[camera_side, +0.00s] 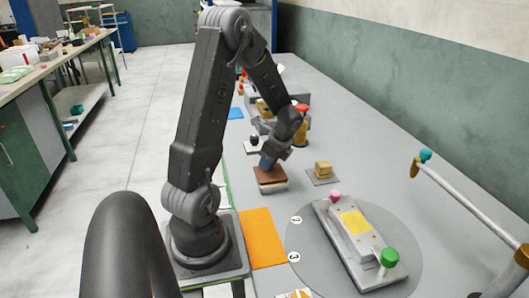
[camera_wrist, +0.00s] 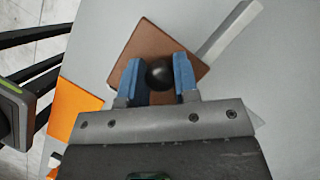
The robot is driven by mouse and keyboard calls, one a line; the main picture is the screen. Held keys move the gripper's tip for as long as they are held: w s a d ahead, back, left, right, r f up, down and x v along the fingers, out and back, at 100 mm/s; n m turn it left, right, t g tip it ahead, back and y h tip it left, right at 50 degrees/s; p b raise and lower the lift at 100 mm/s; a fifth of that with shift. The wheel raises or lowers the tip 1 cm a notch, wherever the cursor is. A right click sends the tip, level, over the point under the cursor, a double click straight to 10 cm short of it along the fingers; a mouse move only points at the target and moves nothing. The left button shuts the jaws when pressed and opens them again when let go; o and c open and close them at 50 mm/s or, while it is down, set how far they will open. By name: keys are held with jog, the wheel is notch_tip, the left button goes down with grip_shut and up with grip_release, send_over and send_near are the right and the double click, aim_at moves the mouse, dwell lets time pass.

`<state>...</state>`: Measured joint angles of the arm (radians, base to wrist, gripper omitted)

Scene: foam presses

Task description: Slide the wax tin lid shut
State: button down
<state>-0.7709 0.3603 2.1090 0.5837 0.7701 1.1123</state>
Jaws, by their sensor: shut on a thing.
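The wax tin lid (camera_side: 268,173) is a brown square plate with a round black knob (camera_wrist: 159,74). It rests on the pale grey wax tin (camera_side: 274,188), whose light edge (camera_wrist: 232,32) sticks out past the lid at upper right in the wrist view. The lid (camera_wrist: 150,45) looks offset from the tin; how much of the opening it covers cannot be seen. My gripper (camera_wrist: 158,70) has its blue fingers on either side of the knob and is shut on it. In the side view my gripper (camera_side: 268,161) hides the knob.
A tan block on a grey pad (camera_side: 321,176) stands right of the tin. An orange mat (camera_side: 262,238) lies near my base. A round plate (camera_side: 305,262) carries a press with pink and green knobs. Several small items stand behind my gripper.

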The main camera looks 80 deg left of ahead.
jog(key=shift+d, duration=0.95)
jog(key=c, duration=0.9)
grip_release()
jog(key=shift+o, duration=0.2)
jog(key=v, duration=1.4)
jog(key=s+d+r+n+t+h, duration=0.1)
jog(key=s+d+r+n+t, duration=0.1)
jog(key=d, duration=0.6)
jog(key=s+d+r+n+t+h, duration=0.1)
jog(key=d+n+t, duration=0.3)
jog(key=d, duration=0.4)
jog(key=s+d+r+n+t+h, duration=0.1)
jog(key=s+d+r+n+t, duration=0.1)
jog(key=d, duration=0.6)
jog(key=shift+s+d+r+n+t, duration=0.3)
jog(key=shift+s+r+n+t, duration=0.1)
jog(key=shift+s+r+n, duration=0.15)
